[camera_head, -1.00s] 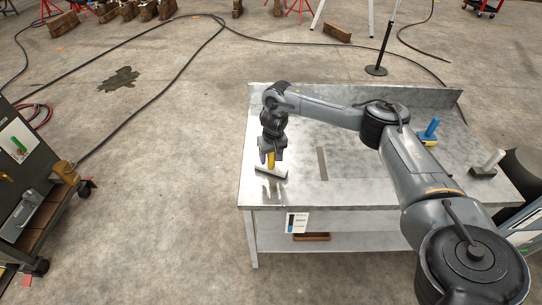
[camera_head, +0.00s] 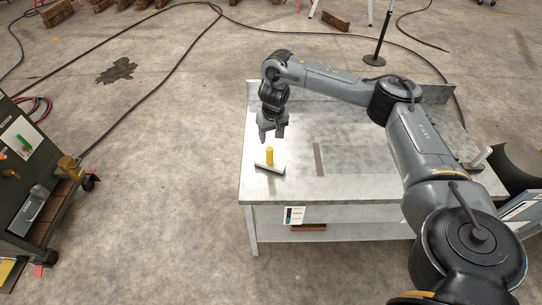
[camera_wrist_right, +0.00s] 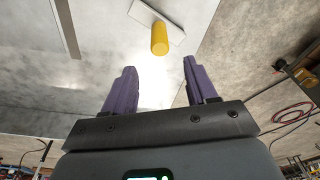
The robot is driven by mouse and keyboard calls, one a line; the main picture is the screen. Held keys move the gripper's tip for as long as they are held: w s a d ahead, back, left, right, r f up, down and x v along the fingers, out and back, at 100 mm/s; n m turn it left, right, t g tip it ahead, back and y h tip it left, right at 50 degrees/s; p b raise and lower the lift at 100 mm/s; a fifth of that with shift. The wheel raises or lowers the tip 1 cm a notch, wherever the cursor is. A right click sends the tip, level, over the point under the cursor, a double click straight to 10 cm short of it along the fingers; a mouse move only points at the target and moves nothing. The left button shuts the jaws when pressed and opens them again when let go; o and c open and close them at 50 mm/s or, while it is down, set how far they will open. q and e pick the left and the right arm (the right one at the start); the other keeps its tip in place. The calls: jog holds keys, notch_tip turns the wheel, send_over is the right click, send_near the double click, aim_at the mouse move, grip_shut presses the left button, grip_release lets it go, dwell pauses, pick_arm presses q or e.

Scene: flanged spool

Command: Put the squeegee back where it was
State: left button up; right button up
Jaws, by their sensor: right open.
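The squeegee has a yellow handle (camera_head: 270,155) and a pale, flat head (camera_head: 269,168). It stands on its head on the metal table (camera_head: 352,165), near the left edge, with the handle upright. My right gripper (camera_head: 271,138) is open and empty just above the handle, apart from it. In the right wrist view, the yellow handle (camera_wrist_right: 160,40) shows beyond the purple fingertips (camera_wrist_right: 158,75), with clear space between. The left gripper is not in view.
A dark grey strip (camera_head: 318,160) lies on the table right of the squeegee. A pale-handled tool (camera_head: 481,158) is near the right edge, partly hidden by my right arm. A dark cart (camera_head: 32,165) stands at the left, with bare floor between.

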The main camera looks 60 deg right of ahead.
jog(key=w+a+f+n+t+y, duration=0.15)
jog(key=a+f+n, duration=0.25)
jog(key=a, duration=0.6)
jog(key=w+a+f+n+t, duration=0.1)
jog(key=w+a+f+n, duration=0.2)
jog(key=a, duration=0.7)
jog(key=w+a+f+n+t+y, duration=0.1)
jog(key=a+f+n, duration=0.3)
jog(key=a, duration=0.6)
jog(key=s+a+n+t+y, duration=0.2)
jog(key=s+a, duration=0.2)
jog(key=a, duration=0.7)
jog(key=s+a+r+t, duration=0.1)
jog(key=s+a+r, duration=0.1)
jog(key=s+a, duration=0.3)
jog(key=s+d+m+g+h, duration=0.1)
jog(key=s+d+g, duration=0.1)
jog(key=s+d, duration=0.3)
jog(key=s+d+m+g+h, duration=0.2)
jog(key=s+d, duration=0.4)
jog(key=s, duration=0.6)
jog(key=shift+d+f+m, duration=0.25)
jog(key=shift+f+m, duration=0.05)
jog(key=shift+f, duration=0.05)
